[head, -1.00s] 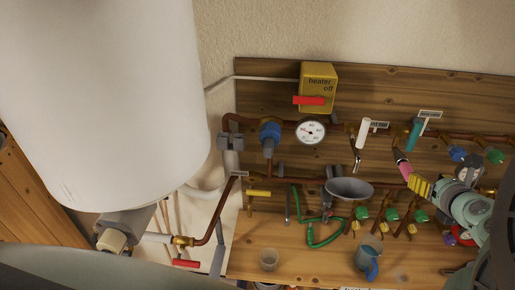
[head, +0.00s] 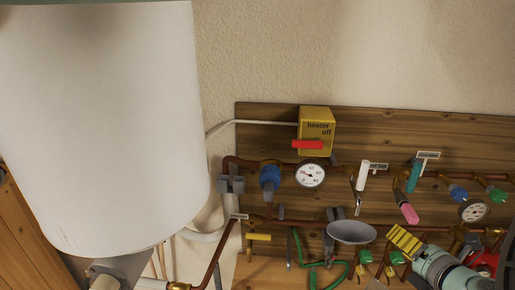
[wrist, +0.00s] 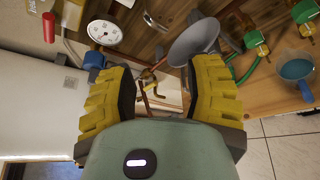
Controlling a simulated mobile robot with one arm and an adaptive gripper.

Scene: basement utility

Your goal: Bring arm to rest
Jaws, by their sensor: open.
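My gripper (wrist: 165,95) shows in the wrist view with its two yellow ribbed fingers well apart and nothing between them. In the head view my gripper (head: 405,240) is at the lower right, in front of the wooden board, with its yellow finger near the pink-ended lever (head: 408,213). I cannot tell from here whether they touch. Part of my arm is cut off by the bottom edge.
A yellow heater box (head: 317,125) with a red lever sits on the board (head: 270,115). Copper pipes, valves, a gauge (head: 310,174) and a grey funnel (head: 351,232) crowd the board. A large white tank (head: 100,120) stands left. A blue cup (wrist: 296,70) shows in the wrist view.

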